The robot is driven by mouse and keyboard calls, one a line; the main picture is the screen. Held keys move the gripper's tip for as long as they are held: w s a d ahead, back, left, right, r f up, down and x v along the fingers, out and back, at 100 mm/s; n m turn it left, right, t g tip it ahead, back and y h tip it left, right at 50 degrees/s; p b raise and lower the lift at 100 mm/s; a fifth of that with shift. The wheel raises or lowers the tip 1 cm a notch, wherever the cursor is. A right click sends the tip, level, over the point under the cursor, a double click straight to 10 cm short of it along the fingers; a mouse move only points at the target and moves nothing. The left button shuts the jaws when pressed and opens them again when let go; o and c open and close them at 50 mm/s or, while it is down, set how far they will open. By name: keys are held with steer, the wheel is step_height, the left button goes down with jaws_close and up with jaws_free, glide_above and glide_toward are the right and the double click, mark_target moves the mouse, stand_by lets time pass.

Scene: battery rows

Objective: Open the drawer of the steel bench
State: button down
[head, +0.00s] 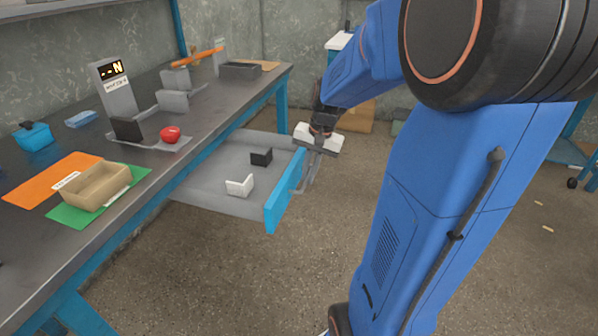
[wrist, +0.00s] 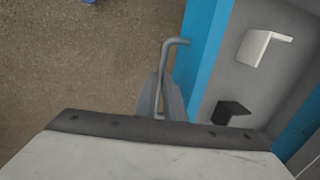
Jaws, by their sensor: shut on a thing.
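The drawer (head: 213,184) of the steel bench (head: 200,120) stands pulled out, with a grey inside and a blue front (head: 284,190). My gripper (head: 314,158) is at the outer side of the drawer front. In the wrist view its fingers (wrist: 161,100) are shut on the grey bar handle (wrist: 176,42). The lower part of the handle is hidden between the fingers.
On the bench top are a cardboard tray (head: 97,186) on a green mat (head: 130,182), an orange mat (head: 40,183), a blue container (head: 34,137), a red object (head: 170,134) and a grey box (head: 240,71). The concrete floor (head: 230,270) in front of the drawer is clear.

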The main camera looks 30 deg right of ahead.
steer(key=shift+s+d, duration=0.1)
steer(key=shift+d, duration=0.05)
steer(key=c, duration=1.8)
jaws_free()
steer(key=shift+c, duration=0.2)
step_height(320, 180, up, 17)
steer(key=s+d, duration=0.2)
steer(key=shift+s, duration=0.3)
steer(key=shift+d, duration=0.1)
steer(key=s+a+f+n+t, duration=0.1)
steer(key=s+a+f+n, duration=0.4)
steer(key=s+a, duration=0.3)
steer(key=s+a+f+n+t+h, duration=0.1)
steer(key=s+a+f+n+t, duration=0.1)
steer(key=s+a+f+n, duration=0.3)
steer(key=s+a+f, duration=0.1)
steer(key=s+a, duration=0.1)
steer(key=s, duration=0.1)
steer(key=shift+a, duration=0.35)
